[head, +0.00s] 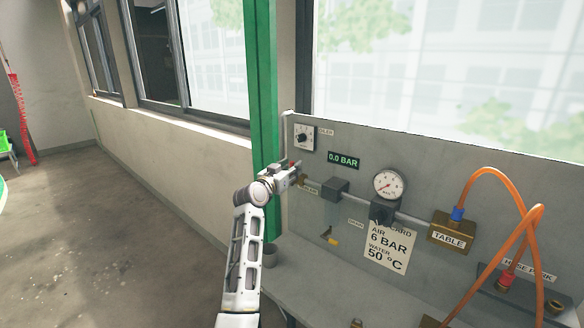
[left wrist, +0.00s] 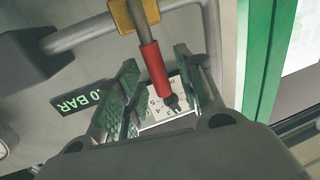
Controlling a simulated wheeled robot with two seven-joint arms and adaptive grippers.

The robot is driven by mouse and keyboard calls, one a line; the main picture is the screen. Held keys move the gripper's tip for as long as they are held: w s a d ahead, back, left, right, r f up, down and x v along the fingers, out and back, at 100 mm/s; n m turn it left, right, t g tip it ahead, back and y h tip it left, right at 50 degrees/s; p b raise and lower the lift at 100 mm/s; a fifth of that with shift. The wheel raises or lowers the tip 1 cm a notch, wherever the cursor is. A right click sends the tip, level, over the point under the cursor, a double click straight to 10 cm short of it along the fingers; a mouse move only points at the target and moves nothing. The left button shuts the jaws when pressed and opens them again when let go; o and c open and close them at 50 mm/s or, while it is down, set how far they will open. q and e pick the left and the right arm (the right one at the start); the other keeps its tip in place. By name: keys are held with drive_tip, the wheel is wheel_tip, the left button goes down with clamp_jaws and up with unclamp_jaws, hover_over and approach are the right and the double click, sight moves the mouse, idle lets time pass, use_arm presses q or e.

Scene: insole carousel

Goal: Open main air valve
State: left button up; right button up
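The main air valve shows in the left wrist view as a red-sleeved lever (left wrist: 155,66) on a brass-coloured body (left wrist: 136,14) fixed to a grey pipe. My left gripper (left wrist: 158,92) is open, with its green-padded fingers on either side of the red lever. I see gaps between the lever and the pads. In the head view my left gripper (head: 296,172) is at the left end of the panel's pipe and hides most of the valve. The pressure display (head: 343,161) reads 0.0 BAR. My right gripper is not in view.
The grey panel (head: 310,216) carries a dial knob (head: 303,137), a round gauge (head: 388,185), a TABLE block (head: 452,234) and orange hoses (head: 488,262). A green post (head: 262,80) stands just left of the panel. The floor at left is open.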

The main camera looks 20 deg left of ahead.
use_arm(q)
drive_tip(key=shift+w, duration=0.6)
clamp_jaws()
